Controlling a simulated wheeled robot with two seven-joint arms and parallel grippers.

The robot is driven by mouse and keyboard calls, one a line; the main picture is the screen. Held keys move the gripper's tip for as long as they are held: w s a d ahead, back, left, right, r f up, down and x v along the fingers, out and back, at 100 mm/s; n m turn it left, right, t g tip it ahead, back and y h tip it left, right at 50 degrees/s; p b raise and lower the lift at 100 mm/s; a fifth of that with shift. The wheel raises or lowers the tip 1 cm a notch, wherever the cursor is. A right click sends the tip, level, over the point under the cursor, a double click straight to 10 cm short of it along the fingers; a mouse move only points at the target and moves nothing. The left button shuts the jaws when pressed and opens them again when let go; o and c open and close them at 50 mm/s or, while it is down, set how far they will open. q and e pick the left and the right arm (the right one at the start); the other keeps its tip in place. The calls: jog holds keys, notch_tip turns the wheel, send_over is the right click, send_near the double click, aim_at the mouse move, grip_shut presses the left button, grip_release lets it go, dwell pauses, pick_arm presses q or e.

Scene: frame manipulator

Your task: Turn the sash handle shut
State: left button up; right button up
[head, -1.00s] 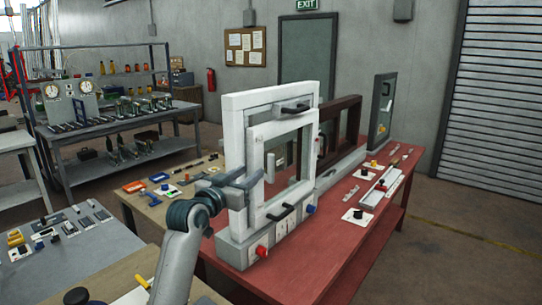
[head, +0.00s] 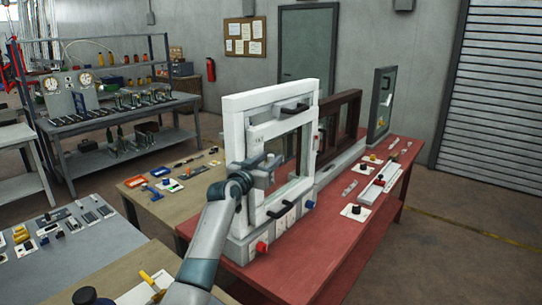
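A white window frame (head: 237,104) stands upright on the red bench, with a white sash (head: 262,131) in it. A black bar handle (head: 290,109) is at the top, and another black handle (head: 281,211) is on the lower rail. My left gripper (head: 267,171) is in front of the sash's left stile, around mid-height. It covers that part of the stile, so I cannot make out a turning handle there, nor whether the fingers touch or hold anything. My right gripper is not in view.
The red bench (head: 300,262) carries a red knob (head: 262,247) and a blue knob (head: 310,204) at the frame's base. A brown frame (head: 342,104) stands behind. A wooden table (head: 150,205) with small tools is at left.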

pick_arm(q)
jog(key=shift+x, duration=0.85)
jog(key=shift+c, duration=0.2)
grip_shut()
